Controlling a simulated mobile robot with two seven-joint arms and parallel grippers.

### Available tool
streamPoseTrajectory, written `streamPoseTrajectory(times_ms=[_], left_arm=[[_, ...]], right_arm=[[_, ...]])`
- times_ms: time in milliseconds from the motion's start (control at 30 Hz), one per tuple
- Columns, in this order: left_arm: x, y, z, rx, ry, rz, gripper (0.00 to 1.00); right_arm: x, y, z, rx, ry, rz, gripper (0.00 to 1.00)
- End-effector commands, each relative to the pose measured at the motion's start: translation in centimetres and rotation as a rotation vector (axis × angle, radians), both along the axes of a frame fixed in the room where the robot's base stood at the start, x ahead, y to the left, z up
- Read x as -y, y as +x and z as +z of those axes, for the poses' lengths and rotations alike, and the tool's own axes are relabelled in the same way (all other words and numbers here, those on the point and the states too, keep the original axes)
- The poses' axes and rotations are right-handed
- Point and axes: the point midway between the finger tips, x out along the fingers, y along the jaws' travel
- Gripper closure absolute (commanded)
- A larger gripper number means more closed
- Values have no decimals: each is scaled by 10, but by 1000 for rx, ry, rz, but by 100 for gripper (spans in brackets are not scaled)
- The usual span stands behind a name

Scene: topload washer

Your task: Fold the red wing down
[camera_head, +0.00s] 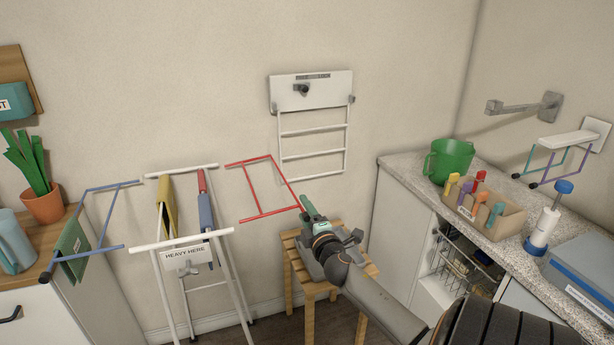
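The red wing (286,181) is an open frame of thin red bars on the right side of a white drying rack (183,243). It sticks out sideways, roughly level with the rack's top. My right gripper (307,207) reaches in from the lower right, with its green fingertips at the wing's near outer corner. The fingers overlap the bar's end there, so I cannot tell whether they are shut on it. My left gripper is not in view.
A blue wing (88,247) sticks out at the rack's left, with a green cloth on it. Yellow, blue and red cloths hang on the rack. A wooden stool (289,243) stands under my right gripper. A counter (407,168) with a green mug (449,160) is at right.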

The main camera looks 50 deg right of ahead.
Motion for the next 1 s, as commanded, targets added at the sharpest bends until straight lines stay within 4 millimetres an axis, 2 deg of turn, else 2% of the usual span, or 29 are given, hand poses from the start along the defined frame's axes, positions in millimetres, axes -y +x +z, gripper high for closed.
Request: streamPoseTrajectory(times_ms=[167, 700, 1000], left_arm=[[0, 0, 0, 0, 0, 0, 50], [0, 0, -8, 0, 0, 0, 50], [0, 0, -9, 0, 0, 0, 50]], right_arm=[[-7, -10, -1, 0, 1, 1, 43], [-57, -94, -2, -2, 1, -1, 43], [-65, -107, 0, 0, 0, -1, 43]])
